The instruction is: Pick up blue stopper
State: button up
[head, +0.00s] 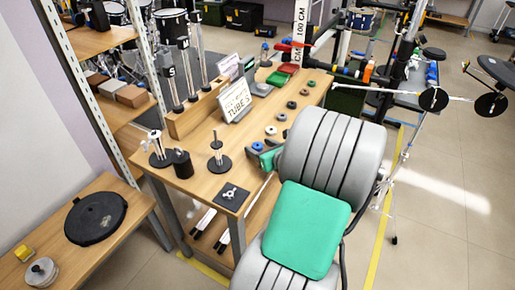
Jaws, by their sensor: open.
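The blue stopper (258,146) is a small blue ring lying on the wooden table, at the near end of a row of small round stoppers. My gripper (265,160) shows only in part, as a small teal and dark shape at the left edge of my grey and green arm. It is close beside the blue stopper on the near side. It is open, and I see nothing held in it. Whether it touches the stopper cannot be told. The rest of the gripper is hidden behind my arm.
Several darker stoppers (282,117) run in a row toward the back. A rod on a black round base (219,163), a black cup (182,163) and a square plate (231,196) stand to the left. A sign (236,101) and wooden rack (190,117) are behind.

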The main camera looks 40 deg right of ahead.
grip_shut()
dwell(0.5)
